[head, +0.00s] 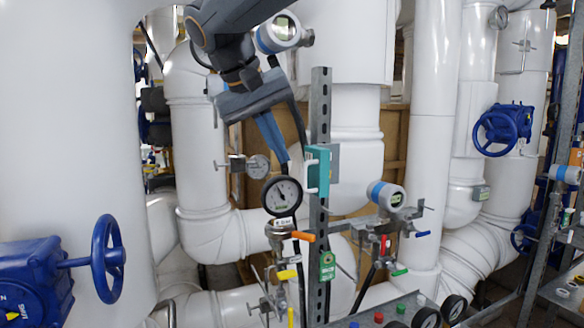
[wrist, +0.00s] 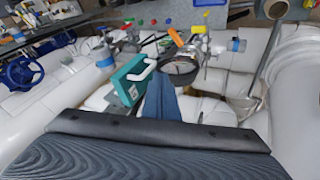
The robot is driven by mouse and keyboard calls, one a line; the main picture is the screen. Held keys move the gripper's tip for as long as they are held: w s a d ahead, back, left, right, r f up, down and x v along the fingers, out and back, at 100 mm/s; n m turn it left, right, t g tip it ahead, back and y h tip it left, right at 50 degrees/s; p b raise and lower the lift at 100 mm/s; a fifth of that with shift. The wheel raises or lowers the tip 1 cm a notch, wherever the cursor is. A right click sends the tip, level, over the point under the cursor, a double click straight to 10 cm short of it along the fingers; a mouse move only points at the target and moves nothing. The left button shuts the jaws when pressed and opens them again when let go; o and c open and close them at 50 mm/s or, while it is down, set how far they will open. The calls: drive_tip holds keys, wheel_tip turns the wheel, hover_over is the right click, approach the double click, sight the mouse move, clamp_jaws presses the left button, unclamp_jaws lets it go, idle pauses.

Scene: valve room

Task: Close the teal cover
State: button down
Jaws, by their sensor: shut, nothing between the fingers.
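The teal cover (head: 319,167) is on a small grey box (head: 335,162) on the perforated metal post in the head view. It has a white handle on its left side. In the wrist view the teal cover (wrist: 128,86) shows with its white handle (wrist: 139,69) and a small label. I cannot tell how far it stands open. My gripper (head: 284,160) is shut and empty, its blue fingers pointing down just left of the cover. In the wrist view the gripper (wrist: 161,78) shows right beside the cover; contact cannot be made out.
A round pressure gauge (head: 282,196) sits just below my fingers. The perforated post (head: 319,110) stands right behind the cover. Coloured valve handles, such as the orange one (head: 304,237), stick out below. Large white pipes and a blue handwheel (head: 108,258) flank the area.

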wheel_tip(320, 180, up, 4)
drive_tip(key=a, duration=0.1)
drive_tip(key=p+x, duration=0.2)
drive_tip(key=x, duration=0.7)
drive_tip(key=shift+w+d+m+t+h, duration=0.2)
drive_tip(key=shift+d+m+t+h, duration=0.1)
drive_tip(key=shift+t, duration=0.1)
drive_tip(key=shift+f, duration=0.1)
